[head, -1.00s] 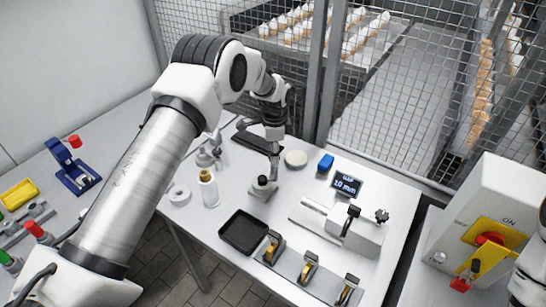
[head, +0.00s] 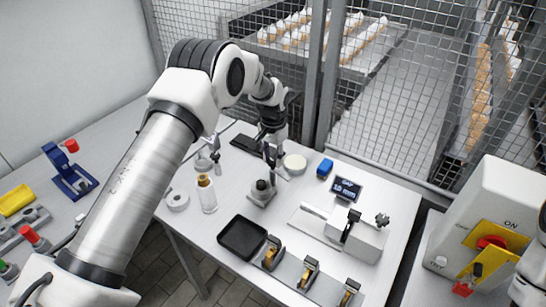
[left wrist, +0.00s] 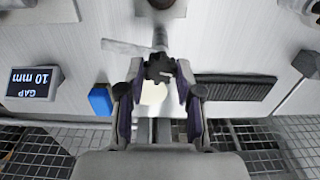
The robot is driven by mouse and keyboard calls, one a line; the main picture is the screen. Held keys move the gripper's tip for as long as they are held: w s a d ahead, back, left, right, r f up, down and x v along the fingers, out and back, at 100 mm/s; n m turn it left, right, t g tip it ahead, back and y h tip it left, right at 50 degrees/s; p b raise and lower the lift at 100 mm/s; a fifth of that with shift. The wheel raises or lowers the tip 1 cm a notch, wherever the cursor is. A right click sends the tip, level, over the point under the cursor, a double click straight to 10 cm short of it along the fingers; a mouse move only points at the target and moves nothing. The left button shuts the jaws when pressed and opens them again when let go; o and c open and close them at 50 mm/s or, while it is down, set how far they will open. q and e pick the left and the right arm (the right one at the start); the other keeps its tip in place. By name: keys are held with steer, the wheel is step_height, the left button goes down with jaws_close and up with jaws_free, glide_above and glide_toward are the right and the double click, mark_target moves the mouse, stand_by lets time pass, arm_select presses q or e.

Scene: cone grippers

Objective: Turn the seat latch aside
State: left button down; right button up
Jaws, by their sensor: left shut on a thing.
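My left gripper (left wrist: 158,76) points down over the table, its fingertips closed around a dark, star-shaped knob (left wrist: 160,67). The knob sits on a short grey post, apparently the seat latch's handle. A flat grey bar (left wrist: 128,48) runs from the post's foot to the left in the left wrist view. In the head view the gripper (head: 270,157) is just behind the small grey seat block (head: 262,196) with its black top. The block is partly cut off at the top of the left wrist view.
A round pale disc (head: 295,164), a blue block (head: 325,168) and a gap display (head: 346,189) lie to the right. A bottle (head: 207,195) and a black tray (head: 242,237) are nearer. The wire fence (head: 395,110) stands behind the table.

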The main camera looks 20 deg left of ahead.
mark_target(273, 160)
arm_select(q)
steer(key=shift+s+f+n, duration=0.15)
steer(key=shift+f+n, duration=0.05)
steer(key=shift+n, duration=0.4)
steer(key=shift+s+f+n, duration=0.15)
steer(key=shift+n, duration=0.45)
steer(key=c, duration=0.8)
jaws_free()
steer(key=shift+o, duration=0.2)
steer(key=shift+w, duration=0.25)
steer(key=shift+r, duration=0.1)
step_height(273, 160, up, 12)
